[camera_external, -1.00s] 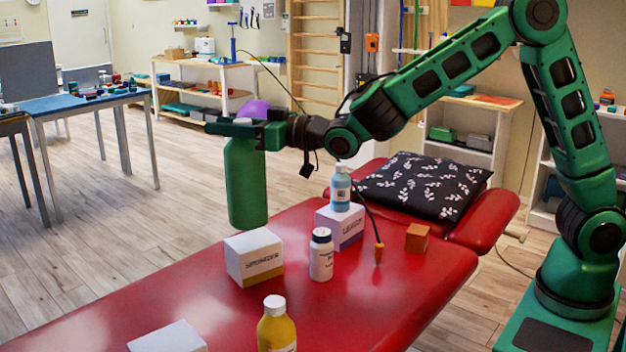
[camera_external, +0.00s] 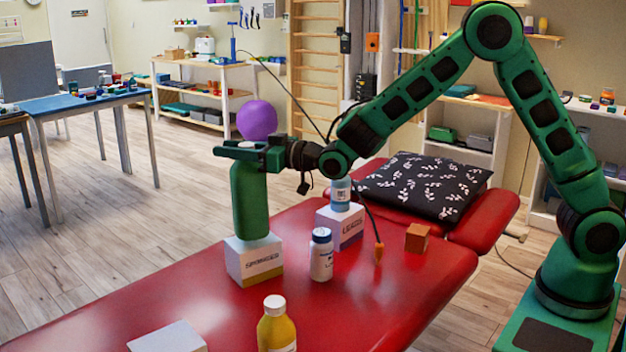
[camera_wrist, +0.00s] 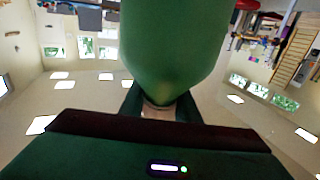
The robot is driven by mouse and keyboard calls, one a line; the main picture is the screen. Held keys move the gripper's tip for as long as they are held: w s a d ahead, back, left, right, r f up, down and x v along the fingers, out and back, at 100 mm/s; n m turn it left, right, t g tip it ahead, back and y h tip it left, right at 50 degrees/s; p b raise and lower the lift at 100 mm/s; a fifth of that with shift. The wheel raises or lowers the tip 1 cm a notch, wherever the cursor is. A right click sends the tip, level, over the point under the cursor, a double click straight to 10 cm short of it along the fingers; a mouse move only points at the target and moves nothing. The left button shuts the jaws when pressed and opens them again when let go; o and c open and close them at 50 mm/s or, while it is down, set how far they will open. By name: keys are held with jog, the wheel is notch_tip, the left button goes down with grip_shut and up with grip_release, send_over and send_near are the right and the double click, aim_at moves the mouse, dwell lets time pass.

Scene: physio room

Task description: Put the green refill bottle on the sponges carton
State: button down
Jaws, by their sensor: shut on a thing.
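The green refill bottle (camera_external: 250,205) is upright, and my gripper (camera_external: 247,152) is shut on it near its top. The white sponges carton (camera_external: 254,261) stands on the red treatment table. The bottle's base is right at the carton's top face, toward its back; I cannot tell whether it rests on it or hangs just above. In the wrist view the green bottle (camera_wrist: 175,40) fills the upper middle, and the carton is hidden there.
A white bottle (camera_external: 321,255) stands just right of the carton. Behind it a blue bottle (camera_external: 340,195) stands on a leads carton (camera_external: 341,227). A yellow bottle (camera_external: 276,328), a white box (camera_external: 168,338) and an orange block (camera_external: 417,238) are also on the red table (camera_external: 370,300).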

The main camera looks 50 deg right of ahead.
jog(key=shift+f, duration=0.8)
jog(key=c, duration=1.4)
grip_release()
jog(key=shift+f, duration=0.1)
jog(key=shift+o, duration=0.2)
jog(key=v, duration=1.2)
jog(key=shift+d, duration=0.1)
